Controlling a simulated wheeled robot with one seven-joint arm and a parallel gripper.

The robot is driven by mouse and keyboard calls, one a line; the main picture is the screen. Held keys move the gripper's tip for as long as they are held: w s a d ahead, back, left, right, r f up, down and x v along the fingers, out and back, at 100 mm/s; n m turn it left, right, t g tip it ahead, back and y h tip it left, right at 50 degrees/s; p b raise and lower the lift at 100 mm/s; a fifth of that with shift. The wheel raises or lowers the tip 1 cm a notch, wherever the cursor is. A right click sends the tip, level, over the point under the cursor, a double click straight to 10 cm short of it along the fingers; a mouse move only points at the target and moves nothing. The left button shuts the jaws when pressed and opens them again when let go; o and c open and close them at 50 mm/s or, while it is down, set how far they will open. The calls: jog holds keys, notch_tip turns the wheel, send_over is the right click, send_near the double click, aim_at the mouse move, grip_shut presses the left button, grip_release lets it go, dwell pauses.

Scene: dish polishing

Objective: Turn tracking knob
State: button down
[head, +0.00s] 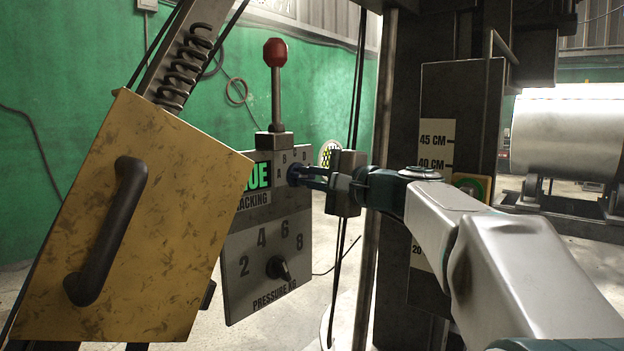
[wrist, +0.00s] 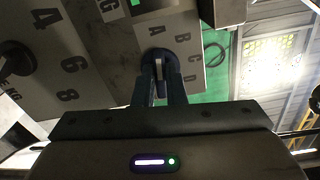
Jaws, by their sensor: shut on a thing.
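The tracking knob (wrist: 157,65) is a small dark blue knob on the grey control panel, beside the letters A, B, C and D. In the head view the knob (head: 294,175) sits right of a label ending in "ACKING". My gripper (head: 304,177) reaches it from the right. In the wrist view my two fingers (wrist: 160,88) are shut on the knob, one on each side. The fingers hide part of the knob, and its exact pointer setting is hard to tell.
Below on the panel (head: 240,292) is a black pressure knob (head: 280,268) among numbers. A red-topped lever (head: 275,53) stands above. A yellow box (head: 135,225) with a black handle is left. A dark column (head: 459,100) with a centimetre scale stands behind my arm.

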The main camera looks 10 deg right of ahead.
jog(key=c, duration=1.5)
grip_release()
jog(key=p+v, duration=0.1)
jog(key=v, duration=1.2)
jog(key=shift+s+d, duration=0.3)
jog(key=shift+a, duration=0.1)
